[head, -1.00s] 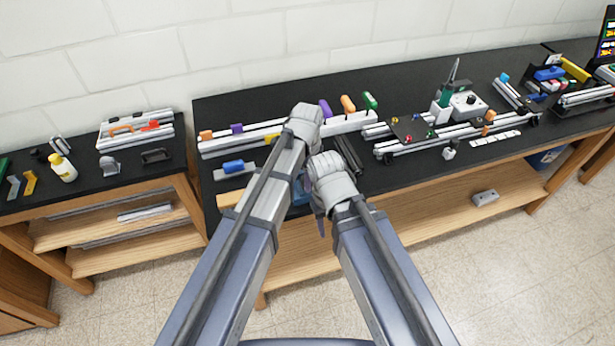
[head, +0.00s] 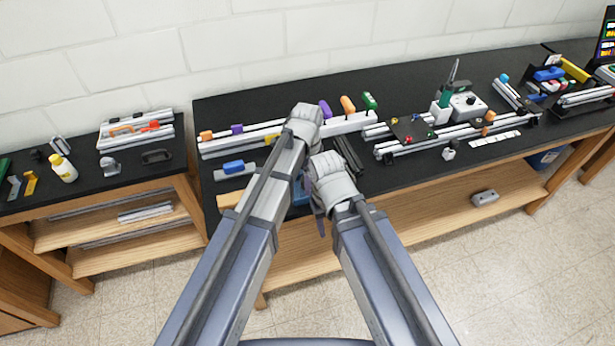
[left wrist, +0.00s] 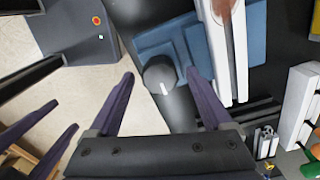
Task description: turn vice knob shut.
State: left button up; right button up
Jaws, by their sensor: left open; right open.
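The blue vice (left wrist: 160,40) is in the upper middle of the left wrist view, with a light extrusion bar (left wrist: 222,50) across it. Its round grey knob (left wrist: 160,75) has a white mark and points toward my left gripper (left wrist: 159,74). The left gripper is open, one finger on each side of the knob, with gaps visible. In the head view a bit of the vice (head: 299,193) shows between my arms; the knob and left fingers are hidden there. My right gripper (head: 318,212) is at the bench's front edge; its open, empty fingers also show in the left wrist view (left wrist: 65,115).
A blue-handled tool (head: 235,168) lies left of my left arm. Behind it is a pale rack (head: 345,122) with coloured handles. Dark bars (head: 349,153) lie right of the vice. A side table (head: 100,180) with a yellow bottle (head: 63,168) stands at left.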

pick_arm(q)
notch_tip(320, 180, up, 8)
jog(key=p, duration=0.7)
jog(key=shift+f, duration=0.2)
jog(key=shift+f, duration=0.1)
jog(key=n, duration=1.3)
notch_tip(320, 180, down, 8)
jog(key=b, duration=0.7)
jog(key=shift+b, duration=0.3)
